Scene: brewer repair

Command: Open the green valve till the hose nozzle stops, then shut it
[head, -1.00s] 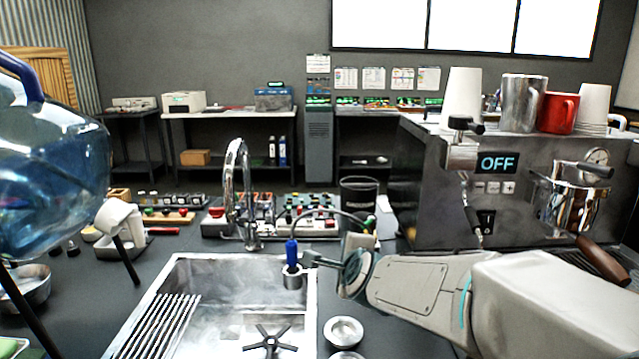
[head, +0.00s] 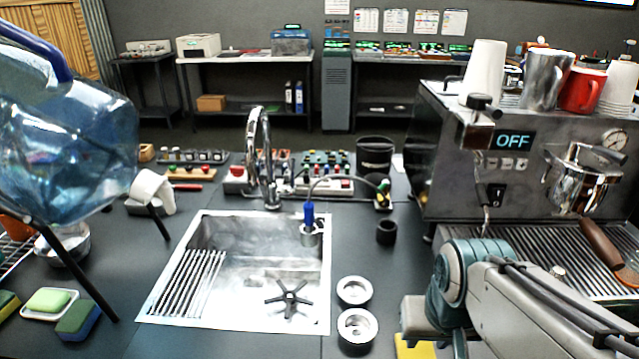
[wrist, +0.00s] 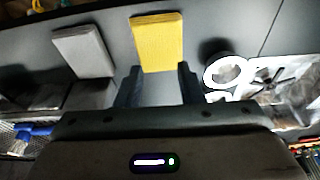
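The blue hose nozzle (head: 308,213) stands upright in a small metal holder at the sink's back right corner. A thin dark hose (head: 340,180) arcs from it to a small fitting with a green part (head: 384,187), which looks like the green valve; its handle position is too small to tell. In the wrist view my gripper (wrist: 159,70) is open and empty, its two dark fingers apart above the counter. A yellow block (wrist: 157,42) lies just beyond the fingertips. In the head view my arm covers the lower right, away from the valve, and the fingers are hidden.
The steel sink (head: 325,290) lies left of my arm, with a tall faucet (head: 262,150) behind. The espresso machine (head: 450,140) stands right. Two metal rings (head: 357,327) and a black cup (head: 386,232) sit on the counter. A blue water jug (head: 70,140) is at left.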

